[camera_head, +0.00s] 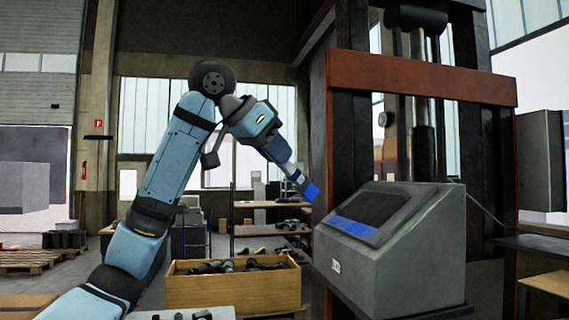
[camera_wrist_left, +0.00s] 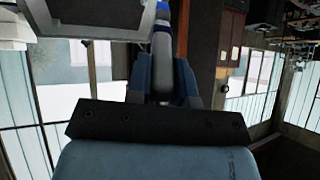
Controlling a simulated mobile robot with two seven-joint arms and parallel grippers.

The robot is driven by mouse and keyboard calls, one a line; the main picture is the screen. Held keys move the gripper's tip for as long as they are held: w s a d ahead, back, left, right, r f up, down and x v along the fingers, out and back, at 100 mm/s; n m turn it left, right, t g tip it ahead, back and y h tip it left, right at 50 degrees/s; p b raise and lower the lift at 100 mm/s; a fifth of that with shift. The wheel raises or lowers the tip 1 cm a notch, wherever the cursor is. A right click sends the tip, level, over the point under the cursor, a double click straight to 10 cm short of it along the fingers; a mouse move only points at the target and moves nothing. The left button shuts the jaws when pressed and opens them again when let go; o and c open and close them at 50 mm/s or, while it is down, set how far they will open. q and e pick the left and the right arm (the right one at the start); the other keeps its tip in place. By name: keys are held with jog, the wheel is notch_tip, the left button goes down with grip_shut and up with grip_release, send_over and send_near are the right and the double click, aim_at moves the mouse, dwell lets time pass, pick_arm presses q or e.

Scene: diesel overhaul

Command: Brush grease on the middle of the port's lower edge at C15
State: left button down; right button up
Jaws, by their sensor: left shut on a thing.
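My left gripper (camera_head: 284,164) reaches in from the left, high in front of the press, and is shut on a slim tool with white and blue parts, likely the grease brush (camera_head: 309,190). The brush's blue end points down and right, close to the upper left corner of the grey console in the picture; I cannot tell whether it touches. In the left wrist view the gripper (camera_wrist_left: 163,85) holds the white and blue brush (camera_wrist_left: 162,42), pointing away. I cannot make out the port, its lower edge or a C15 mark. My right gripper is out of view.
The grey console (camera_head: 400,272) with a dark screen stands before a press with an orange crossbeam (camera_head: 420,78). A wooden crate (camera_head: 232,290) of dark parts sits below my arm. Shelves (camera_head: 262,228) stand behind. Open air surrounds the arm on the left.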

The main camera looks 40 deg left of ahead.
pick_arm(q)
jog(key=shift+s+a+r, duration=0.15)
jog(key=shift+s+r, duration=0.1)
jog(key=shift+r, duration=0.15)
jog(key=shift+s+a+r, duration=0.3)
jog(key=shift+s+r, duration=0.05)
jog(key=shift+r, duration=0.25)
jog(key=shift+s+a+r, duration=0.3)
jog(key=shift+s+r, duration=0.05)
jog(key=shift+r, duration=0.25)
dwell(0.6)
